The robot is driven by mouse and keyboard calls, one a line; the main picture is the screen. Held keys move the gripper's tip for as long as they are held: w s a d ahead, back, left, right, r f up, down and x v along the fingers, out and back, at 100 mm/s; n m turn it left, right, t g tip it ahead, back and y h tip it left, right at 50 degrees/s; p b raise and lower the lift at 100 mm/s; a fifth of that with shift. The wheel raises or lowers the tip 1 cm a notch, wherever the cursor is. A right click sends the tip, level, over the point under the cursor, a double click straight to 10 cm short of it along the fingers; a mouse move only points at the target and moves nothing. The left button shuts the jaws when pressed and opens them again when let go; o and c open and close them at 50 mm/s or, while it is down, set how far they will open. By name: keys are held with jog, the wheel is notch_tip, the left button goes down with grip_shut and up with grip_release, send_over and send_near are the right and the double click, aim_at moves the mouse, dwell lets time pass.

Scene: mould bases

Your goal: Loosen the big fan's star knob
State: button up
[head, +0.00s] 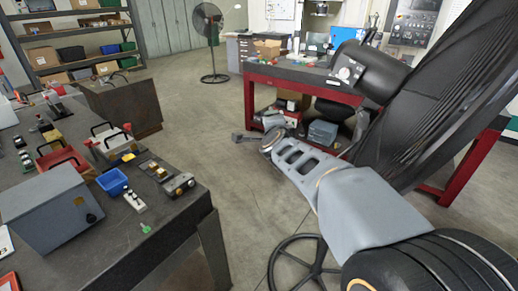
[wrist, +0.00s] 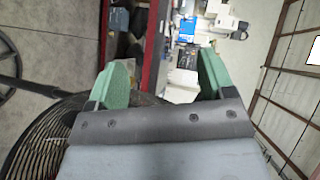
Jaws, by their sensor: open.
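The big fan's dark round cage (head: 425,95) fills the right of the head view, with its black motor housing (head: 365,75) on the left side. A pale plate with small dark controls shows on the housing. I cannot make out the star knob in either view. A ring-shaped floor base (head: 300,262) shows partly behind my arm. My gripper (wrist: 165,78) is open and empty, with two green fingers wide apart in the wrist view. The fan cage (wrist: 35,135) shows at lower left there, behind the gripper. My arm crosses in front of the fan's lower part.
A red-framed workbench (head: 300,80) stands behind the fan. A dark table (head: 120,240) at left carries a grey box (head: 50,210), a blue bin (head: 112,181) and clamps. A smaller fan (head: 208,25) stands far back. The floor (head: 215,130) between the tables is open.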

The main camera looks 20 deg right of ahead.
jog(key=s+a+f+n+y, duration=0.2)
jog(key=a+f+n+y, duration=0.1)
jog(key=a+n, duration=0.2)
jog(key=shift+a+f+n+g+y+b, duration=0.2)
jog(key=shift+f+n+g+y+b, duration=0.15)
jog(key=shift+n+g+y+b, duration=0.05)
